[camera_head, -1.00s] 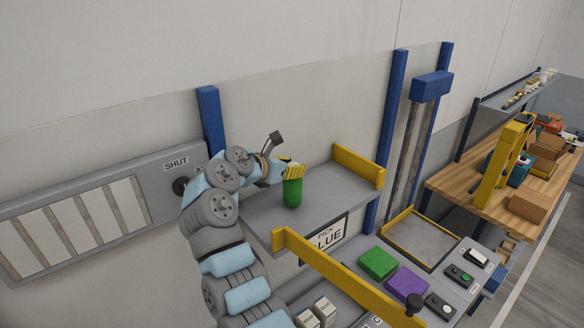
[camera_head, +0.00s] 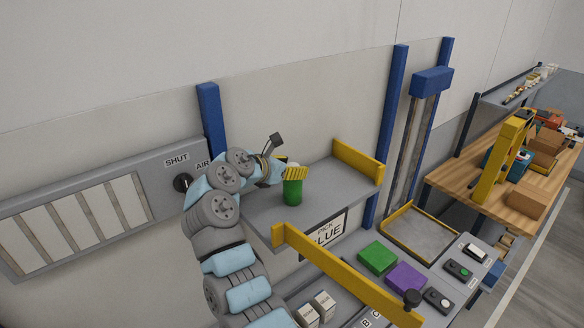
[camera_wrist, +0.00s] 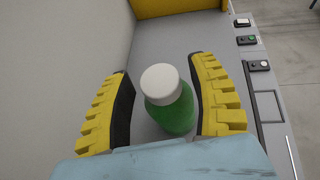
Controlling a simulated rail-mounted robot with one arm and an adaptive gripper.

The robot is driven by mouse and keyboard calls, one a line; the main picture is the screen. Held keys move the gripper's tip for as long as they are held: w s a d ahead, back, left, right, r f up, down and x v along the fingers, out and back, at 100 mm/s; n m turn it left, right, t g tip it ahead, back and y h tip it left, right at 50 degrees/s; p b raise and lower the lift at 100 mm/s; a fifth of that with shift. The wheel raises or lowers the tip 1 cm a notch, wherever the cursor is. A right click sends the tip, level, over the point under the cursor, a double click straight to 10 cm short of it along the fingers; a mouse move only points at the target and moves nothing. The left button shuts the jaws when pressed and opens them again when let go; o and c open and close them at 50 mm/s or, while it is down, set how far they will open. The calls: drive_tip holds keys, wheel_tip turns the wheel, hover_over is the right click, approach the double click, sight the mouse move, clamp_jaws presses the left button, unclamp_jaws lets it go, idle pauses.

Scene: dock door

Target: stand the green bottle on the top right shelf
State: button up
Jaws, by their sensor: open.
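The green bottle (camera_head: 293,190) with a white cap stands upright on the grey top right shelf (camera_head: 337,190). My gripper (camera_head: 293,172) is at the bottle's upper part, with its yellow fingers covering part of the cap and neck in the head view. In the wrist view the bottle (camera_wrist: 169,101) is between the two open yellow fingers of my gripper (camera_wrist: 164,105). A gap shows on the left side; on the right the finger is close, and I cannot tell whether it touches.
Yellow end rails (camera_head: 358,162) edge the shelf, and a blue post (camera_head: 210,118) stands behind my arm. Below are a green block (camera_head: 377,257), a purple block (camera_head: 406,278) and a black knob (camera_head: 412,299). A wooden bench (camera_head: 470,196) is at right.

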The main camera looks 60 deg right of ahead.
drive_tip(key=b+v, duration=0.3)
drive_tip(key=v, duration=0.9)
idle(0.3)
